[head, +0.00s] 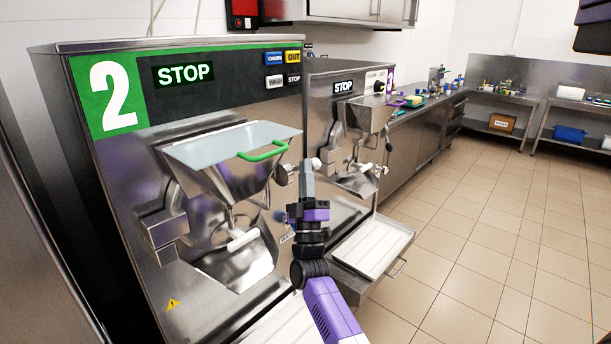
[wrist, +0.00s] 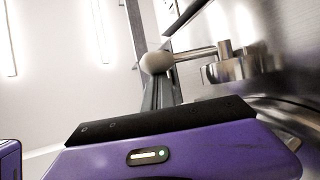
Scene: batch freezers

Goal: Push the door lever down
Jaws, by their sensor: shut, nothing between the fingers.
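The door lever is a thin metal rod with a pale ball knob (head: 316,162) at the right side of the hopper on machine 2 (head: 190,120). In the wrist view the rod runs leftward from a metal pivot to the ball knob (wrist: 157,62). My gripper (head: 307,181) points up, with its grey fingers closed and empty right at the lever. In the wrist view the fingers (wrist: 162,95) show just by the knob, partly hidden by the black gripper body. I cannot tell whether they touch the lever.
A second machine (head: 335,115) stands close behind on the right, with its own hopper and a white tray (head: 372,247) below. A green handle (head: 263,151) sits on the hopper lid of machine 2. The tiled floor (head: 480,235) at right is clear.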

